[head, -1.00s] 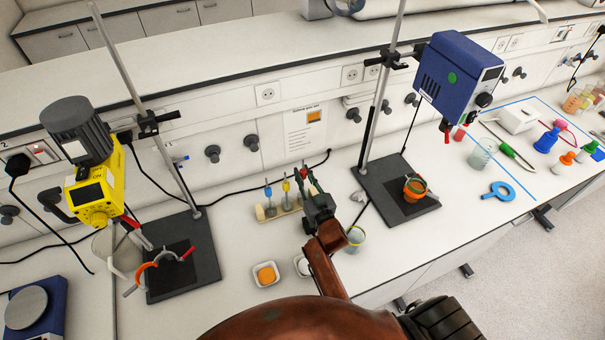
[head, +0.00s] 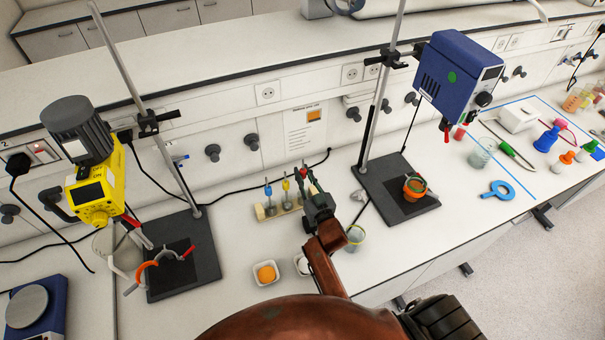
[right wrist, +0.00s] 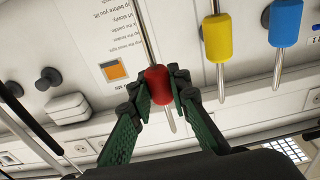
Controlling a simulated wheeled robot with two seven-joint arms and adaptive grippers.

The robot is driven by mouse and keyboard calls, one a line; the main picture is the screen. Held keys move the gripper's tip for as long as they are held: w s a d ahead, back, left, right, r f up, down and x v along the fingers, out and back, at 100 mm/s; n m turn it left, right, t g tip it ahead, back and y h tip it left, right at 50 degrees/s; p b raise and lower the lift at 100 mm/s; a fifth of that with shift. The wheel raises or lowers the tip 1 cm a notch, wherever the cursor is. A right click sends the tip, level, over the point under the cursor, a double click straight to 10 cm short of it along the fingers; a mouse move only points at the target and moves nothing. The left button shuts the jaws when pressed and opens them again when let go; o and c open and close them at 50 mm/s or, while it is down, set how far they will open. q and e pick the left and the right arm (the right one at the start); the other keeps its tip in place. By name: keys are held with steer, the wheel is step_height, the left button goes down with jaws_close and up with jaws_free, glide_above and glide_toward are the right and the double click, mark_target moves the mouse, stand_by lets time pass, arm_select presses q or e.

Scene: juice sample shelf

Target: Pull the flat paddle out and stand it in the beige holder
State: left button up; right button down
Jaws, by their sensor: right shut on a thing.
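My right gripper (head: 308,182) is at the right end of the beige holder (head: 268,215), near the back of the bench. It is shut on a red handle (head: 304,172). In the right wrist view, the fingers close on the red handle (right wrist: 158,84) from both sides, and a thin metal rod runs out of both its ends. A blue-handled tool (head: 268,190) and a yellow-handled tool (head: 286,186) stand in the holder. I cannot tell which tool is the flat paddle; the working ends are not clear. My left gripper is not in view.
A glass beaker (head: 356,239) stands close right of my right gripper. Two small white dishes, one with orange contents (head: 266,273), lie in front. Stirrer stands with dark bases (head: 204,262) flank the area.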

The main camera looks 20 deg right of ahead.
steer(key=shift+f+b, duration=0.85)
steer(key=shift+f, duration=0.65)
steer(key=c, duration=1.7)
jaws_free()
steer(key=shift+c, duration=0.2)
steer(key=s, duration=0.7)
steer(key=shift+s+a+f, duration=0.25)
